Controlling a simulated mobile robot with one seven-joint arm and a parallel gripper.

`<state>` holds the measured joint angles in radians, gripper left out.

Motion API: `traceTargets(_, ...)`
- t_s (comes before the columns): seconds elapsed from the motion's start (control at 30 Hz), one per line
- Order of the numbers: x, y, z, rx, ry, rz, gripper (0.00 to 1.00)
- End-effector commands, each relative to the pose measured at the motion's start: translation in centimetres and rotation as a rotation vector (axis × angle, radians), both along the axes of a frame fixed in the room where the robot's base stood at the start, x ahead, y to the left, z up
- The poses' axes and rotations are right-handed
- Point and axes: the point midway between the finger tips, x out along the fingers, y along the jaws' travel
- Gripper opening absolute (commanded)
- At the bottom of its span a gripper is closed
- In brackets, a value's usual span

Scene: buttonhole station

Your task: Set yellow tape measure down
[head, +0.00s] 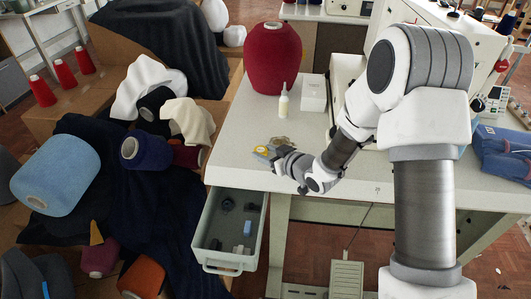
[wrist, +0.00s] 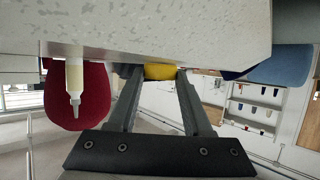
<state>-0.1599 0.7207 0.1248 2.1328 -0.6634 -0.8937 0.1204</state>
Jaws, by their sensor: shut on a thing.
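The yellow tape measure (head: 261,149) is at the left front part of the pale worktable (head: 240,120), close above or on its top; I cannot tell whether it touches. My gripper (head: 269,152) reaches it from the right and is shut on it. In the wrist view the tape measure (wrist: 160,72) shows as a yellow band between the fingertips (wrist: 158,78), close to the speckled tabletop (wrist: 150,30), which appears at the top of the picture. Most of the tape measure is hidden by the fingers and the tabletop.
An open drawer (head: 200,222) with several small items juts out below the table's front left edge. A white bottle (head: 283,102), a white box (head: 314,96) and a big red thread cone (head: 272,58) stand behind. Dark cloth and cones crowd the left.

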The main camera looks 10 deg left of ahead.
Motion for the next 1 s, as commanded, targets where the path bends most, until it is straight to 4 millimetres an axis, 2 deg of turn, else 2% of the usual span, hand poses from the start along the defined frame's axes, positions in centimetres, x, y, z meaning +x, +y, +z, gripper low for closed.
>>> traceTargets(0.03, 0.0, 0.0, -0.4, 0.000, 0.000, 0.000, 0.00)
traceTargets(0.07, 0.0, 0.0, -0.2, 0.000, 0.000, 0.000, 0.55)
traceTargets(0.2, 0.0, 0.0, -0.1, 0.000, 0.000, 0.000, 0.80)
traceTargets(0.6, 0.0, 0.0, 0.5, 0.000, 0.000, 0.000, 0.80)
traceTargets(1.0, -5.0, -5.8, 3.5, 0.000, 0.000, -0.003, 0.80)
